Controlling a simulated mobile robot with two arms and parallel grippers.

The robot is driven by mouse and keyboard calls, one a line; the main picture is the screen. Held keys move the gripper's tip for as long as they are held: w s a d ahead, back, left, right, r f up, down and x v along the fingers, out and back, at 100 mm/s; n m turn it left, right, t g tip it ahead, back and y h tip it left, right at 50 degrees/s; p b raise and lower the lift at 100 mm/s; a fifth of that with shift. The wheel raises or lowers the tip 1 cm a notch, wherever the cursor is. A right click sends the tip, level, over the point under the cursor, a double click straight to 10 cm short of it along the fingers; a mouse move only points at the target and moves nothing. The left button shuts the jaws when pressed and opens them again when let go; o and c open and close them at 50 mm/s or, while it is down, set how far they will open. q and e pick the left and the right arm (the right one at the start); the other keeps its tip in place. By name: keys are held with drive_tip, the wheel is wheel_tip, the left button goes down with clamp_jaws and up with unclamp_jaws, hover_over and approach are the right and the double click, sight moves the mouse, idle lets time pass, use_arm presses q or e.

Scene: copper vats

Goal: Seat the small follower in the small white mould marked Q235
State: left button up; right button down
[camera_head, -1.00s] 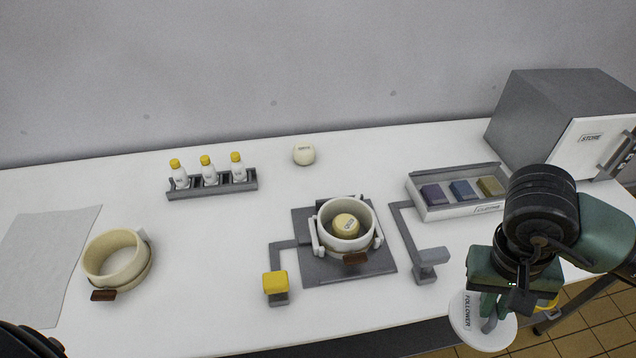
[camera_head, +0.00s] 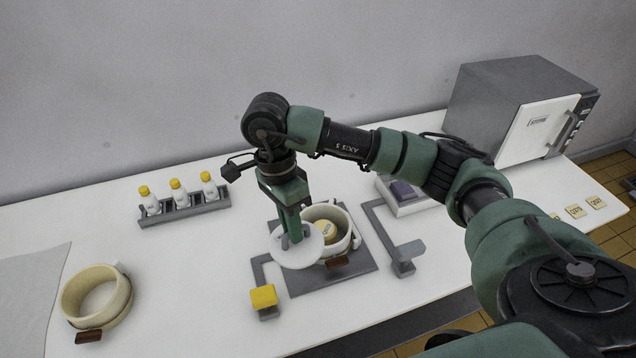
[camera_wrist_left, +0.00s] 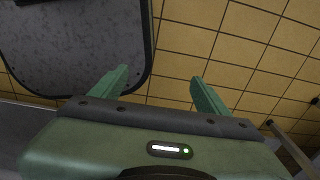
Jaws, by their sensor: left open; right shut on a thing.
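My right gripper (camera_head: 293,232) is shut on the follower (camera_head: 296,252), a flat white disc. It holds the disc above the left front part of the small white mould (camera_head: 348,246), overlapping its rim in the head view. The mould stands upright on a dark grey plate (camera_head: 320,281), and a pale yellow piece (camera_head: 327,232) shows inside it. The mould's Q235 mark cannot be read. I cannot tell the height of the disc above the rim. My left gripper (camera_wrist_left: 160,90) is open and empty in the left wrist view, over the tiled floor.
A larger cream mould (camera_head: 97,299) stands at the left by a white sheet (camera_head: 32,296). A bottle rack (camera_head: 184,214) is behind. A yellow-topped post (camera_head: 263,297) and a grey post (camera_head: 405,262) flank the plate. The store box (camera_head: 490,105) stands back right.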

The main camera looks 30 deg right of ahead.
drive_tip(key=w+d+f+m+t+y+p, duration=0.15)
drive_tip(key=w+d+m, duration=0.4)
drive_tip(key=m, duration=0.75)
drive_tip(key=w+d+f+m+t+y+p, duration=0.1)
drive_tip(key=w+d+f+m+t+p, duration=0.1)
drive_tip(key=d+m, duration=0.85)
use_arm(q)
drive_tip(key=shift+w+d+r+b, duration=0.25)
drive_tip(key=shift+w+b, duration=0.25)
drive_tip(key=shift+b, duration=0.25)
drive_tip(key=shift+w+d+r+b, duration=0.1)
drive_tip(key=shift+w+r+b, duration=0.3)
drive_tip(key=shift+b, duration=0.35)
use_arm(e)
drive_tip(key=shift+a+f+m+h, duration=0.1)
drive_tip(key=shift+a+f+m, duration=0.4)
drive_tip(key=shift+f, duration=0.3)
drive_tip(key=shift+a+f+m+h, duration=0.1)
drive_tip(key=shift+a+f+m, duration=0.4)
drive_tip(key=shift+f, duration=0.3)
drive_tip(key=shift+a+f+m+h, duration=0.1)
drive_tip(key=shift+a+f+m, duration=0.4)
drive_tip(key=shift+f, duration=0.3)
use_arm(q)
drive_tip(key=shift+f, duration=0.1)
use_arm(e)
drive_tip(key=shift+d, duration=0.1)
